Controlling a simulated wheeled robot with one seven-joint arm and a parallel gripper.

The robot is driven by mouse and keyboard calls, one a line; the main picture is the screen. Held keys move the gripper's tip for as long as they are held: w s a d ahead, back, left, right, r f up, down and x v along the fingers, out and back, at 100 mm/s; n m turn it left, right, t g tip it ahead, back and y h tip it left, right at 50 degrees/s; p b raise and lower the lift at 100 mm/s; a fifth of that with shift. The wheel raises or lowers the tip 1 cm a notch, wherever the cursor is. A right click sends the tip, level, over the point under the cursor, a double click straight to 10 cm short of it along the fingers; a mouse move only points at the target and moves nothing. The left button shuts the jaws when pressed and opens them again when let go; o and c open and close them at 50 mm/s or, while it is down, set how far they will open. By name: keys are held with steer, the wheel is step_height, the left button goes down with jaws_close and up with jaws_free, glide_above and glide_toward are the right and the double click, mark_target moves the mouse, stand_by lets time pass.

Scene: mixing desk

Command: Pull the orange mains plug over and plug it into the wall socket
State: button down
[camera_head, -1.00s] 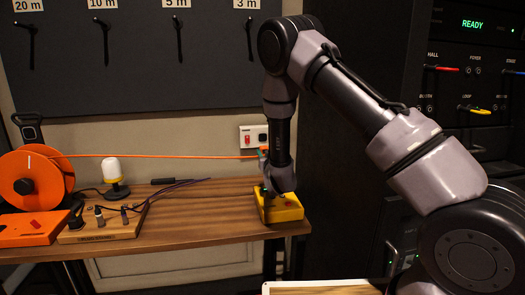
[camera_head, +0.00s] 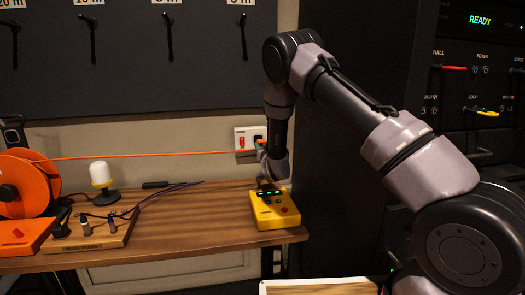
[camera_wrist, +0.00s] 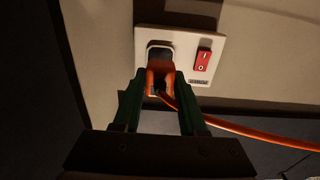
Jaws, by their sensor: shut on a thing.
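The white wall socket plate (camera_wrist: 189,38) fills the upper middle of the wrist view, with a dark outlet on its left and a red switch (camera_wrist: 203,59) on its right. It also shows on the wall in the head view (camera_head: 241,133). My gripper (camera_wrist: 160,80) is shut on the orange plug (camera_wrist: 158,70), right in front of the outlet. I cannot tell how far the plug is in. The orange cable (camera_wrist: 245,130) leaves the plug to the right in the wrist view.
A yellow box (camera_head: 268,211) with buttons stands on the wooden desk (camera_head: 190,227) below my gripper. A white lamp (camera_head: 101,176) and a wooden block with dark cables (camera_head: 95,238) stand left. A dark rack (camera_head: 470,90) is at the right.

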steer(key=shift+w+a, duration=0.2)
steer(key=shift+w, duration=0.85)
steer(key=shift+w, duration=0.15)
steer(key=shift+w+a, duration=0.2)
steer(key=shift+w, duration=0.55)
steer(key=shift+w+a, duration=0.1)
steer(key=shift+w, duration=0.45)
stand_by(1.2)
steer(key=shift+c, duration=1.9)
jaws_free()
steer(key=s+d, duration=0.2)
steer(key=s, duration=0.8)
steer(key=shift+s, duration=0.3)
